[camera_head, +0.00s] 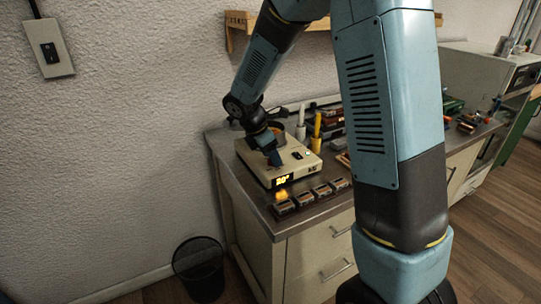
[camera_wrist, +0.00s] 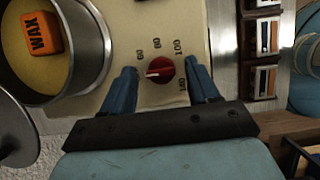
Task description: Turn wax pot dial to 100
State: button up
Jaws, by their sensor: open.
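The wax pot unit (camera_head: 297,165) is a cream box on the counter with a lit orange display (camera_head: 283,181), too small to read surely. In the wrist view its round red dial (camera_wrist: 163,68) shows, with a white pointer mark toward the left, just below the 60 label. Printed labels 60, 80 and 100 (camera_wrist: 178,47) run around the dial, with another, hard to read, at lower right. My gripper (camera_wrist: 161,72) is open, its two blue fingers on either side of the dial with gaps visible. It also shows over the unit in the head view (camera_head: 274,157).
The metal pot (camera_wrist: 105,55) beside the dial holds yellowish wax and an orange block marked WAX (camera_wrist: 41,35). Several small blocks (camera_head: 303,199) line the counter's front. Yellow and white upright items (camera_head: 317,130) stand behind the unit. A black bin (camera_head: 199,268) is on the floor.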

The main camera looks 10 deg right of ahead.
jog(key=shift+f, duration=0.15)
jog(key=c, duration=1)
